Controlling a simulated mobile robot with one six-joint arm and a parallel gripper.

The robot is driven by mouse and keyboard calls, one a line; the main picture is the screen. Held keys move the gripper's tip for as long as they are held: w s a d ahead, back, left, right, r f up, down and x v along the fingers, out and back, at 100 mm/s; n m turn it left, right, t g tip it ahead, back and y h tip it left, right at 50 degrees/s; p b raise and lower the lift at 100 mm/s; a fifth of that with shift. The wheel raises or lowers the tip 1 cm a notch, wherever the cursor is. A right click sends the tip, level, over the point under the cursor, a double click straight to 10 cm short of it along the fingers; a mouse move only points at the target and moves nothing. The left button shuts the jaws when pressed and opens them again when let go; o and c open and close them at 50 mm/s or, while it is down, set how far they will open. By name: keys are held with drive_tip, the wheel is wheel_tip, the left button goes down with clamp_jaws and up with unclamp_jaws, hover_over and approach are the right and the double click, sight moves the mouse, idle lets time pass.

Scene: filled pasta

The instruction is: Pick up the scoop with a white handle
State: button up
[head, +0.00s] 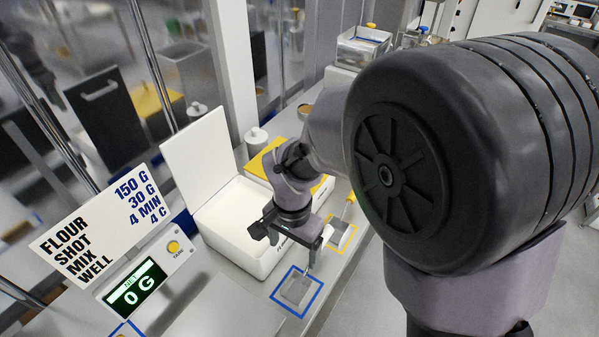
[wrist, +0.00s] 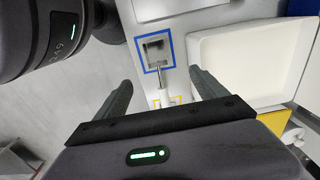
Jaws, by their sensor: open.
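The scoop with a white handle (wrist: 165,97) lies with its metal pan (head: 297,290) inside a blue square outline (head: 276,297) on the counter. In the wrist view its pan (wrist: 156,48) is ahead of my fingers, and the handle runs back between them. My gripper (head: 290,243) is open above the handle, fingers apart on either side in the wrist view (wrist: 161,80). No contact is visible. My gripper hides part of the handle in the head view.
A white open box (head: 222,250) with a raised lid stands beside my gripper. A yellow outline (head: 348,238) with a yellow-handled tool (head: 349,205) lies behind. A scale display (head: 137,290) reads 0 G at the left. The floor is right of the counter.

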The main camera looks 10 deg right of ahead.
drive_tip(key=b, duration=0.3)
approach(300, 285)
drive_tip(key=shift+w+a+f, duration=0.1)
drive_tip(key=shift+a+f, duration=0.2)
drive_tip(key=shift+a, duration=0.15)
drive_tip(key=f, duration=0.2)
drive_tip(key=f+b, duration=0.1)
drive_tip(key=d+f+b, duration=0.1)
drive_tip(key=f, duration=0.1)
drive_tip(key=shift+f, duration=0.35)
drive_tip(key=c, duration=1.4)
drive_tip(key=shift+r, duration=0.1)
drive_tip(key=shift+c, duration=0.2)
drive_tip(key=shift+r, duration=0.25)
wheel_tip(300, 285, up, 4)
drive_tip(key=shift+f+p, duration=0.25)
drive_tip(key=shift+p, duration=0.5)
drive_tip(key=shift+c, duration=0.2)
drive_tip(key=s+d, duration=0.3)
drive_tip(key=d, duration=0.4)
drive_tip(key=s+d, duration=0.4)
drive_tip(key=d, duration=0.3)
drive_tip(key=shift+s+r, duration=0.25)
drive_tip(key=shift+r, duration=0.2)
